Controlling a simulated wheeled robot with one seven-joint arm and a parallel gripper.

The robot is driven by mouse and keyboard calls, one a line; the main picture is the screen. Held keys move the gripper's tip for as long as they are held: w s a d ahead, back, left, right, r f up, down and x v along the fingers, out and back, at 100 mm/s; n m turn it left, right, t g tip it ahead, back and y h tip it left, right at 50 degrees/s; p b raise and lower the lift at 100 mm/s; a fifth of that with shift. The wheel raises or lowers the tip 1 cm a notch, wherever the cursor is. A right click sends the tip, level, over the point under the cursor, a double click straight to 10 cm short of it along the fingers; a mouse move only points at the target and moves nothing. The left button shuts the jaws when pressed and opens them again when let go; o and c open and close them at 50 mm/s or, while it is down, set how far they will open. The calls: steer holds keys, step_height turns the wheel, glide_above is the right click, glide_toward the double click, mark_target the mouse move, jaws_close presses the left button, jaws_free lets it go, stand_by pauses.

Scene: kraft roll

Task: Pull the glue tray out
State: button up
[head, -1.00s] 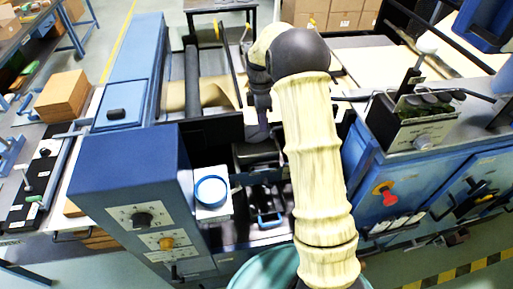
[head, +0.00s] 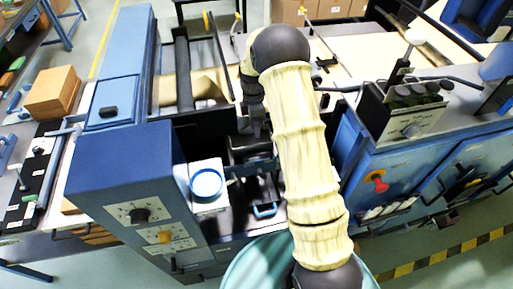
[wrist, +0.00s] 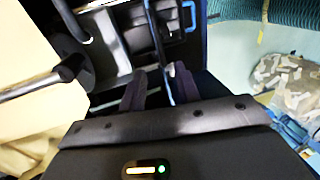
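The glue tray (head: 262,190) looks like a dark tray in the bay between the two blue machine cabinets, with a blue loop handle (head: 265,211) at its front. In the wrist view a blue handle (wrist: 187,16) shows at the top, beside dark tray parts (wrist: 163,30). My gripper (head: 257,128) is over the back of the bay, behind the handle and apart from it. In the wrist view my gripper (wrist: 159,90) has its two dark fingers spread, with a thin dark bar showing in the gap. I cannot tell whether the bar is between the fingers or below them.
A white box with a blue round top (head: 207,184) stands left of the tray. The right cabinet carries a red knob (head: 376,181) and a control box (head: 407,115) with a lever. A kraft paper roll (head: 195,90) lies behind the bay. A teal round shape is at the front.

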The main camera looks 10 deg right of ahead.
steer(key=f+p, duration=0.1)
steer(key=f, duration=0.2)
steer(key=s+f+p, duration=0.1)
steer(key=f, duration=0.3)
steer(key=s+f+p, duration=0.1)
steer(key=f, duration=0.2)
steer(key=shift+f, duration=0.35)
steer(key=shift+a, duration=0.1)
steer(key=shift+w, duration=0.1)
jaws_close()
